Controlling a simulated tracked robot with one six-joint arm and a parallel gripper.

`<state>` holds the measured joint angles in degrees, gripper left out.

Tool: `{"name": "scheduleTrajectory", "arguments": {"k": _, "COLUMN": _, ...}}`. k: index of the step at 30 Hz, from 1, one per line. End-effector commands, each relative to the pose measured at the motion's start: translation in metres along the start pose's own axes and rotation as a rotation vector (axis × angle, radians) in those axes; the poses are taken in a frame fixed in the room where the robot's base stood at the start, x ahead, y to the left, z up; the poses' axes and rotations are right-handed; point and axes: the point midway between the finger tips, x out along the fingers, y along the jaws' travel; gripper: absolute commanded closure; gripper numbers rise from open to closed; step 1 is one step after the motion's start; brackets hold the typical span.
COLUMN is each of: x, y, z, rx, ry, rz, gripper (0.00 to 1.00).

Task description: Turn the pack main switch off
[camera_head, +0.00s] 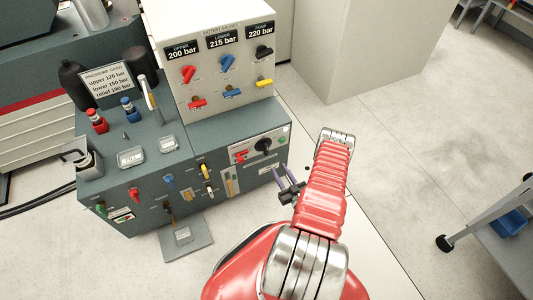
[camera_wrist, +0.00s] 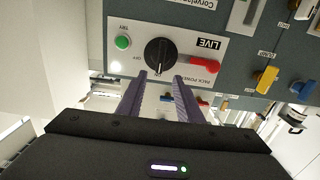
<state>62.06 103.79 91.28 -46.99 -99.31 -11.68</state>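The switch panel is a white plate (camera_head: 271,141) on the front of the grey pack. It carries a black rotary knob (camera_head: 263,145), a red lever and a green button. In the wrist view the panel appears upside down. The black knob (camera_wrist: 158,54) has a white pointer line and "OFF" printed near it. The red lever (camera_wrist: 200,64) lies beside "PACK POWER" lettering and a "LIVE" sign (camera_wrist: 208,43). The green button is at the left (camera_wrist: 122,42). My gripper (camera_head: 279,182) is open and empty, its two purple-grey fingers (camera_wrist: 159,78) apart, just short of the knob.
The upper white box (camera_head: 215,85) carries several coloured levers below pressure signs. More coloured valves (camera_head: 168,182) sit on the pack's lower front. A grey plate (camera_head: 184,240) lies on the floor. A trolley leg (camera_head: 470,222) stands at the right. Floor between is clear.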

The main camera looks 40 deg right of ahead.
Motion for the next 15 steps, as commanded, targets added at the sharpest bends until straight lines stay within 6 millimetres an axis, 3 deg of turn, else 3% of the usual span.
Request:
{"name": "scheduleTrajectory", "arguments": {"k": 4, "x": -0.0103, "y": -0.003, "z": 0.0048, "rx": 0.012, "ry": 0.019, "rz": 0.01, "gripper": 0.67}}
{"name": "scheduleTrajectory", "arguments": {"k": 15, "x": -0.0094, "y": -0.0036, "z": 0.0048, "rx": 0.012, "ry": 0.02, "rz": 0.009, "gripper": 0.67}}
